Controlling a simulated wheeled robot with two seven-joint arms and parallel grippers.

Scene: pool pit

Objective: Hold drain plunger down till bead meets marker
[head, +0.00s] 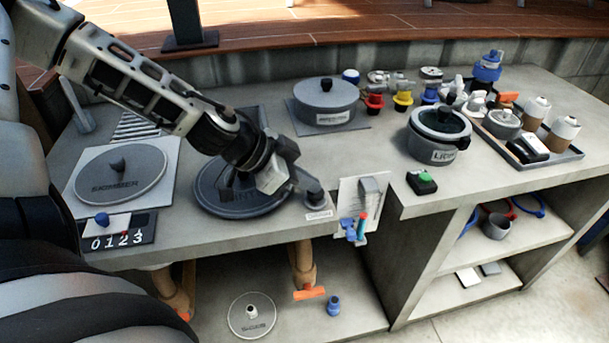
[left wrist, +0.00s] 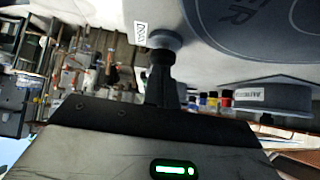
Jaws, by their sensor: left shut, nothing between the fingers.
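A dark round plunger knob (head: 314,192) stands at the counter's front edge, behind a small white label (head: 318,214) too small to read surely. My left gripper (head: 290,182) is shut and empty, just left of the knob. In the left wrist view the shut fingers (left wrist: 160,58) overlap the grey knob (left wrist: 165,39); I cannot tell whether they touch it. A white panel (head: 349,199) right of the knob carries a narrow tube, red at its top (head: 364,218) and teal below, and blue parts (head: 350,235). I cannot make out bead or marker. My right gripper is not in view.
A large dark round lid (head: 215,200) lies under my left arm. A skimmer lid (head: 120,173) and number plate (head: 118,236) are at left. A grey pot (head: 326,103), a lidded pot (head: 440,135) and a green button (head: 422,180) stand behind and right.

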